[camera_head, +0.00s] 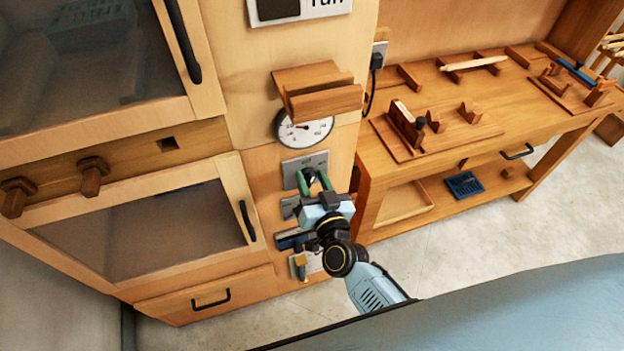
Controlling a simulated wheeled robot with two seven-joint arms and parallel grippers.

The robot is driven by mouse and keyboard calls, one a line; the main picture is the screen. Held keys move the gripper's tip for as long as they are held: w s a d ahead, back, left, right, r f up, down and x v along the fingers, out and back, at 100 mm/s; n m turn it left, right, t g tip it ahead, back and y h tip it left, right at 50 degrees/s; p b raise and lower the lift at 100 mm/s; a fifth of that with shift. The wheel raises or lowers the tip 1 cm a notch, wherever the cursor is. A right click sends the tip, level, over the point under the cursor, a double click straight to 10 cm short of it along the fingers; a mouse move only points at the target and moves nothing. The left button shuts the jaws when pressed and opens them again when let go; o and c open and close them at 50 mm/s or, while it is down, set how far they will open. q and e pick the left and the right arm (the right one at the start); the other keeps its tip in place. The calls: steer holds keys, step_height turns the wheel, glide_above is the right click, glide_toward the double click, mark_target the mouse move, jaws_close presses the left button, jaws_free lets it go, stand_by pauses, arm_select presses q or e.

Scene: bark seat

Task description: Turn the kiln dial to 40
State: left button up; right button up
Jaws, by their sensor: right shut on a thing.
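The kiln dial (310,173) is a small dark knob on a grey plate on the wooden kiln front, below a round white gauge (318,131) with a red needle. My right gripper (314,180) has its green fingers at the dial, shut on it. The fingers and wrist hide most of the knob, and I cannot read its setting or the plate's marks. My left gripper is not in view.
A wooden ledge (318,98) juts out just above the gauge. Kiln doors with dark handles (247,221) stand to the left. A lower plate with a yellowish lever (301,268) sits beneath my wrist. A workbench (480,150) with wooden jigs stands right; the floor before it is clear.

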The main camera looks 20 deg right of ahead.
steer(key=m, duration=0.3)
steer(key=shift+d+f+m, duration=0.15)
steer(key=shift+m, duration=0.25)
steer(key=shift+d+f+m+b, duration=0.15)
steer(key=shift+m+b, duration=0.25)
steer(key=shift+m, duration=1.9)
steer(key=o, duration=1)
steer(key=shift+c, duration=0.2)
steer(key=s, duration=1.3)
steer(key=shift+s+d, duration=0.2)
steer(key=shift+d, duration=0.05)
